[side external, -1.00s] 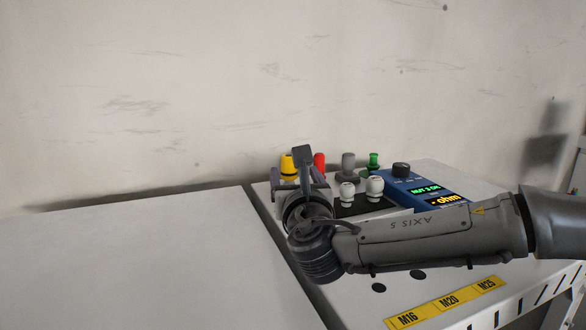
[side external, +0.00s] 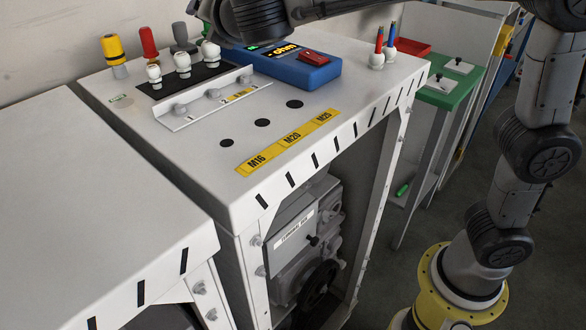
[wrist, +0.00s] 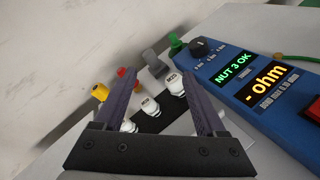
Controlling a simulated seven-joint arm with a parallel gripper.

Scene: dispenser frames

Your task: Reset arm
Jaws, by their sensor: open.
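My gripper (wrist: 157,82) is open in the wrist view, its two dark fingers spread with nothing seen held between them. Beyond the fingers are white-capped fittings (wrist: 149,106) on a black strip and coloured tools behind them. In the side view, a dark part of my arm crosses the top edge above the blue meter (side external: 282,68); my gripper cannot be made out there. White-capped fittings (side external: 182,62) stand upright on the black strip (side external: 160,90). The meter's screens read "NUT 3 OK" and "- ohm" in the wrist view.
Yellow (side external: 114,48), red (side external: 148,42) and grey (side external: 181,36) tools stand at the bench back. A low bracket (side external: 215,103) and dark holes lie in front. Red and blue-tipped pieces (side external: 384,45) stand at the right edge. The front bench top (side external: 90,200) is bare.

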